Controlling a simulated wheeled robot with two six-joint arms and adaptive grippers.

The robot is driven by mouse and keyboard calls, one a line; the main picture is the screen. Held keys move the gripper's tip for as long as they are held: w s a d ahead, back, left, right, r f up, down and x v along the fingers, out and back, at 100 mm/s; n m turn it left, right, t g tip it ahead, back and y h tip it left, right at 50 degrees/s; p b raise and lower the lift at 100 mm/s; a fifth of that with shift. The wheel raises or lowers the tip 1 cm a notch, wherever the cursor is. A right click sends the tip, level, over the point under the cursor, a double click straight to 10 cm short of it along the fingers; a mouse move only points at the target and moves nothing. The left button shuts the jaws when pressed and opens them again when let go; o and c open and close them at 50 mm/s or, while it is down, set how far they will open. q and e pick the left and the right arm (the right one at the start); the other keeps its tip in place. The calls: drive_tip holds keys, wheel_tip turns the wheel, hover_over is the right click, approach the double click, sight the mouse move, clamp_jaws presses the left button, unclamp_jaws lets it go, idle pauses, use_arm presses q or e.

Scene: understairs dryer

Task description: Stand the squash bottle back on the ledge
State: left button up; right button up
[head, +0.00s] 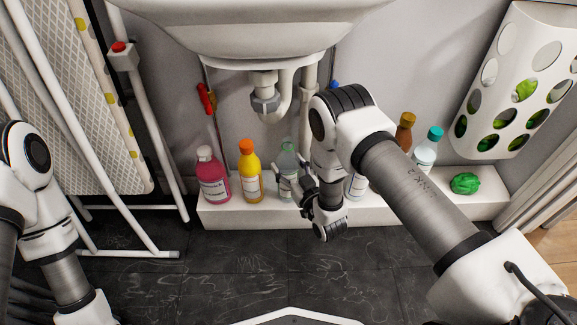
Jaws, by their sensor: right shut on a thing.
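A see-through green bottle (288,160) stands about upright at the white ledge (240,213), right of the yellow bottle. My right gripper (291,182) is shut on this bottle around its middle, partly covering it. No readable label tells me which bottle is the squash. I cannot tell whether the green bottle's base touches the ledge. My left arm shows at the left edge, but its gripper is out of the picture.
A pink bottle (212,178) and a yellow bottle (249,172) stand left on the ledge. Brown (404,131) and teal-capped (427,150) bottles and a green bundle (465,183) are to the right. The sink (255,25) and its drainpipe hang above. A drying rack stands left.

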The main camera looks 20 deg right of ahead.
drive_tip(key=o, duration=1)
drive_tip(key=shift+f, duration=0.1)
drive_tip(key=shift+c, duration=0.2)
drive_tip(key=s+p, duration=0.1)
drive_tip(key=s, duration=0.1)
drive_tip(key=s+d+p, duration=0.1)
drive_tip(key=s+p, duration=0.1)
drive_tip(key=s+r+p, duration=0.1)
drive_tip(key=s, duration=0.2)
drive_tip(key=shift+d+p, duration=0.2)
drive_tip(key=shift+p, duration=0.2)
drive_tip(key=s+p, duration=0.1)
drive_tip(key=p, duration=0.2)
drive_tip(key=s+p, duration=0.2)
drive_tip(key=p, duration=0.1)
drive_tip(key=s+p, duration=0.1)
drive_tip(key=p, duration=0.2)
drive_tip(key=shift+s+d+f+p, duration=0.35)
drive_tip(key=shift+s+d+p, duration=0.05)
